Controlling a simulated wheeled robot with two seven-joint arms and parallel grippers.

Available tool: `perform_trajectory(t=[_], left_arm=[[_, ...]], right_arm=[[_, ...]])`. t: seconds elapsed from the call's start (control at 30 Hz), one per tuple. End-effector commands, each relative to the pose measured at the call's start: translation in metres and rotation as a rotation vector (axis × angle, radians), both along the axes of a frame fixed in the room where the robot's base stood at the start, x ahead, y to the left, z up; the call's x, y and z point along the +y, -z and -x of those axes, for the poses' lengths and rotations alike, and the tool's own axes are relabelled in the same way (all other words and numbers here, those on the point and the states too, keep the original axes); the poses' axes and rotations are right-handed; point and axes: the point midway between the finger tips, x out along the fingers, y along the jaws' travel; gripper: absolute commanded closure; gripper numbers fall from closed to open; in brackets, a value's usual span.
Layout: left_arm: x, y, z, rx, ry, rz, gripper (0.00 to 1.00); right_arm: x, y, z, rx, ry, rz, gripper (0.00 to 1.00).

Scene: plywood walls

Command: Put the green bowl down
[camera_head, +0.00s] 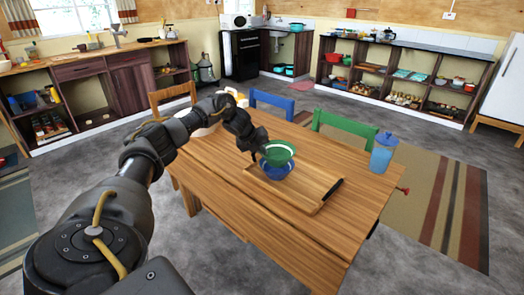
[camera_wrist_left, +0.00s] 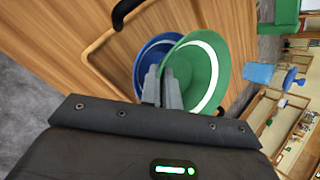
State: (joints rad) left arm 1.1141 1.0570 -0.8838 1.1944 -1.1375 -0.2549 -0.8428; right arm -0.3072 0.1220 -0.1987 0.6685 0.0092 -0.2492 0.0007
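The green bowl (camera_head: 281,151) is directly above the blue bowl (camera_head: 276,170) on the wooden board (camera_head: 312,185). My left gripper (camera_head: 261,152) is shut on the left rim of the green bowl. In the left wrist view the fingers (camera_wrist_left: 162,88) pinch the edge of the green bowl (camera_wrist_left: 205,75), with the blue bowl (camera_wrist_left: 148,62) beneath it. The green bowl overlaps the blue one; I cannot tell whether they touch. My right gripper is in neither view.
The board lies on a wooden table (camera_head: 225,170) and has a black handle (camera_head: 333,189). A blue lidded jar (camera_head: 383,153) stands at the table's right corner. Green (camera_head: 345,125) and blue (camera_head: 272,103) chairs stand behind. The table's front is clear.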

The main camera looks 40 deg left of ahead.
Motion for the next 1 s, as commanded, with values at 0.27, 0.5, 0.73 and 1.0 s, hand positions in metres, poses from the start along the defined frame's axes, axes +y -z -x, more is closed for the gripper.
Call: perform_trajectory(t=[0.27,0.5,0.73,1.0], left_arm=[[0.000,0.009,0.000,0.001,0.000,0.001,1.00],[0.000,0.010,0.000,0.001,0.000,0.001,0.83],[0.000,0.010,0.000,0.000,0.000,0.000,0.75],[0.000,-0.007,-0.001,-0.003,-0.001,0.001,0.75]], right_arm=[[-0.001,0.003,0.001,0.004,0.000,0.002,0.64],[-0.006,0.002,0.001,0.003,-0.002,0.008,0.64],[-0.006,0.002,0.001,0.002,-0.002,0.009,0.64],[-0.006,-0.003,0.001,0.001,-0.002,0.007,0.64]])
